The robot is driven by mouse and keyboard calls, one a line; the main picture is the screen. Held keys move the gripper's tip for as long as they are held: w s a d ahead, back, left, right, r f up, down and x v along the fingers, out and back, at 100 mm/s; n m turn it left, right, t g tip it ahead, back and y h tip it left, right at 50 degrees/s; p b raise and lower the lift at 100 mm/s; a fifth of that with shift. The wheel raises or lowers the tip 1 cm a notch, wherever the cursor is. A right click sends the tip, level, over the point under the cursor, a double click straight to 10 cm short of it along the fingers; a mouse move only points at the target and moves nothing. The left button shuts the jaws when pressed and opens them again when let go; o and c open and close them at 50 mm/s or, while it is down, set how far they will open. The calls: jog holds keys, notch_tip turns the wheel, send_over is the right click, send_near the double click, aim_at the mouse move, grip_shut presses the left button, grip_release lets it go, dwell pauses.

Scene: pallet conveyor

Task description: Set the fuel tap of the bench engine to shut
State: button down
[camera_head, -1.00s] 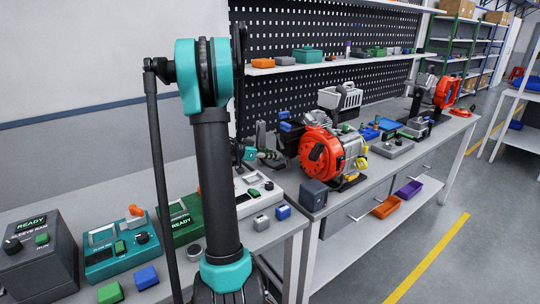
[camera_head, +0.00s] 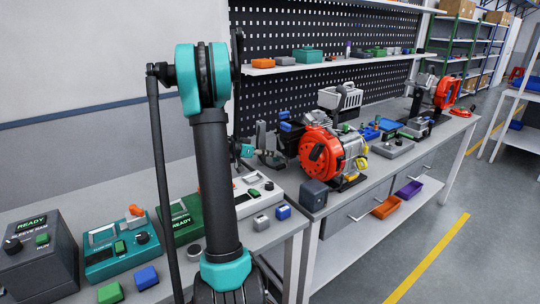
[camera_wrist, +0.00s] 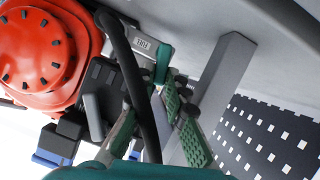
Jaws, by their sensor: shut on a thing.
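The bench engine (camera_head: 345,150), with a red-orange round starter cover (camera_head: 321,158), stands on the middle bench. The cover also shows at the upper left of the wrist view (camera_wrist: 42,52). My gripper (camera_head: 270,158) is at the engine's left side, partly behind my arm. In the wrist view, its green-padded fingers (camera_wrist: 160,108) are close together, shut on a small part that appears to be the fuel tap. The fingers and a dark hose (camera_wrist: 135,75) hide most of it, so its setting cannot be read. A small label plate (camera_wrist: 144,44) is just beyond.
A grey upright plate (camera_wrist: 215,95) is close beside the fingers. A dark box (camera_head: 313,194) stands at the bench's front corner. Test units, including a teal one (camera_head: 118,252), line the near bench.

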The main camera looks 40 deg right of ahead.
jog(key=shift+w+n+g, duration=0.3)
jog(key=shift+n+g, duration=0.2)
jog(key=shift+n, duration=0.1)
jog(key=c, duration=1.5)
grip_release()
jog(key=shift+c, duration=0.2)
